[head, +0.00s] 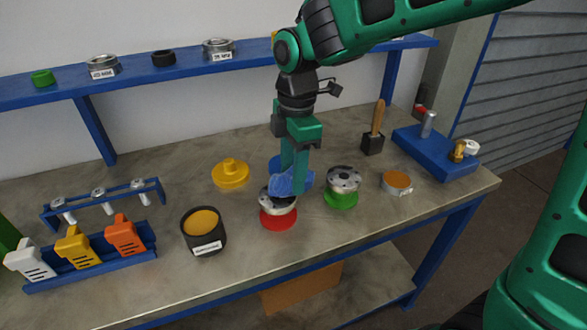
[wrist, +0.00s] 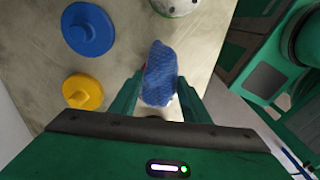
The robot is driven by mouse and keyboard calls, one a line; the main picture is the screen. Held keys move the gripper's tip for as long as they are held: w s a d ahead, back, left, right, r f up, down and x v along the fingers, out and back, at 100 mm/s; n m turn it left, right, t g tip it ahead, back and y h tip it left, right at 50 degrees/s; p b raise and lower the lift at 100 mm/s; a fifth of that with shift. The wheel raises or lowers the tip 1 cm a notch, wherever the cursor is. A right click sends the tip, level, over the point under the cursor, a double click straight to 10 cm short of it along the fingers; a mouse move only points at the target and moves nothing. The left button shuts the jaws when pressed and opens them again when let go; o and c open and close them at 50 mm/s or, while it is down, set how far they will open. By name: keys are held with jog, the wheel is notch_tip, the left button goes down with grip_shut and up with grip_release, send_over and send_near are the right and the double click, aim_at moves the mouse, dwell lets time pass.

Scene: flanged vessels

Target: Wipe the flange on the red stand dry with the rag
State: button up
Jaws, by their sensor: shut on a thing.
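My gripper (head: 297,180) is shut on a blue rag (head: 281,187) and points down at the flange (head: 277,206) on the red stand (head: 278,219). The rag covers part of that flange's top in the head view; whether it touches cannot be told. In the wrist view the rag (wrist: 159,75) sits between the fingers and hides nearly all of the red stand and its flange. A second flange (head: 343,179) stands on a green stand (head: 341,199), just to the right.
A yellow knobbed lid (head: 230,173) and a black tub (head: 203,231) with orange contents stand to the left. A round tin (head: 397,183), a brush (head: 374,130) and a blue fixture (head: 436,151) are to the right. A blue round lid (wrist: 88,28) lies behind my gripper.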

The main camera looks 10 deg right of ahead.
aim_at(278, 179)
jog(key=shift+f, duration=0.6)
jog(key=shift+a, duration=0.15)
jog(key=shift+s+a+r, duration=0.1)
jog(key=shift+s+a, duration=0.15)
jog(key=shift+a, duration=0.5)
jog(key=shift+s+a, duration=0.2)
jog(key=shift+a, duration=0.55)
jog(key=shift+s+a, duration=0.25)
jog(key=shift+a, duration=0.6)
jog(key=shift+s+a, duration=0.25)
jog(key=shift+a, duration=0.6)
jog(key=shift+d, duration=0.1)
jog(key=shift+w+d, duration=0.3)
jog(key=shift+d, duration=0.8)
jog(key=shift+w+d, duration=0.35)
jog(key=shift+d, duration=0.75)
jog(key=shift+w+d, duration=0.3)
jog(key=shift+d, duration=0.8)
